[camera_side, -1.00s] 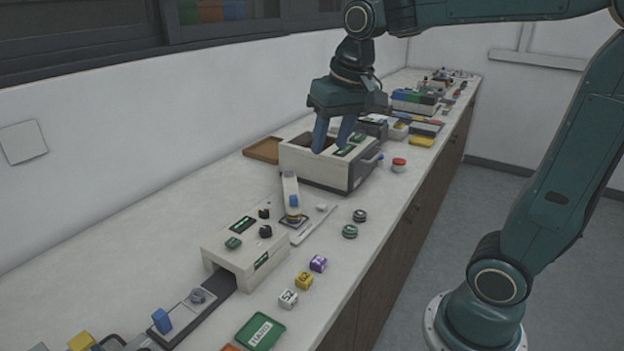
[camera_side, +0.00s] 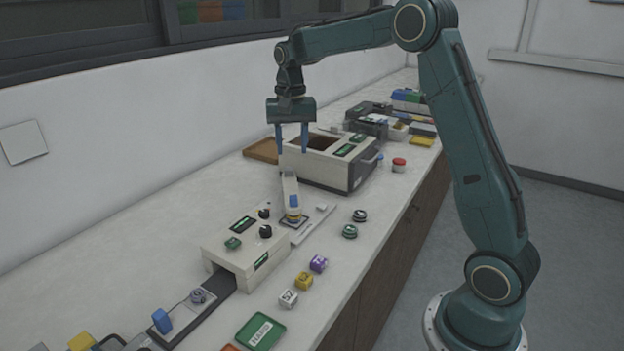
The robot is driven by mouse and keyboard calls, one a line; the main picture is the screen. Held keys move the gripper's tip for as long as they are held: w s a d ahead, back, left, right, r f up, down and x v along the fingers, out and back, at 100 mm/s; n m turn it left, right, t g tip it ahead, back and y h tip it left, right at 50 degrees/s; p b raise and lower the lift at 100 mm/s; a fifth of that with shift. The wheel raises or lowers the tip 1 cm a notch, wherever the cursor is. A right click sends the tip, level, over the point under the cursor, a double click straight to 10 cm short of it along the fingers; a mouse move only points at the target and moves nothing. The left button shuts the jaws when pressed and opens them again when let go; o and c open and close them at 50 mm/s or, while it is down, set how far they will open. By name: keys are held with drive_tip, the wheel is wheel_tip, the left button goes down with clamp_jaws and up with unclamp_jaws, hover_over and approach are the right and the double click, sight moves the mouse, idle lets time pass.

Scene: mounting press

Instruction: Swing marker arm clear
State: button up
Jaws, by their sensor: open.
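The marker arm (camera_side: 290,187) looks to be the pale bar with a blue block on its near end, beyond the white press box (camera_side: 245,252). Its near end sits over a small dark-edged square plate (camera_side: 295,221). My gripper (camera_side: 292,150) points straight down with its two blue fingers apart and nothing between them. It hangs above the far end of the marker arm, in front of the left side of the open-topped cream box (camera_side: 327,165). I cannot tell the exact height, but the fingers look clear of the bar.
A green tray (camera_side: 260,332) is at the near end. A red-topped button (camera_side: 399,164) stands right of the cream box.

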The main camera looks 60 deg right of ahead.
sight(293, 197)
drive_tip(key=shift+w+d+f, duration=0.15)
drive_tip(key=shift+d+f, duration=0.1)
drive_tip(key=shift+f, duration=0.15)
wheel_tip(293, 197, down, 14)
drive_tip(key=shift+r, duration=0.25)
idle(0.5)
clamp_jaws()
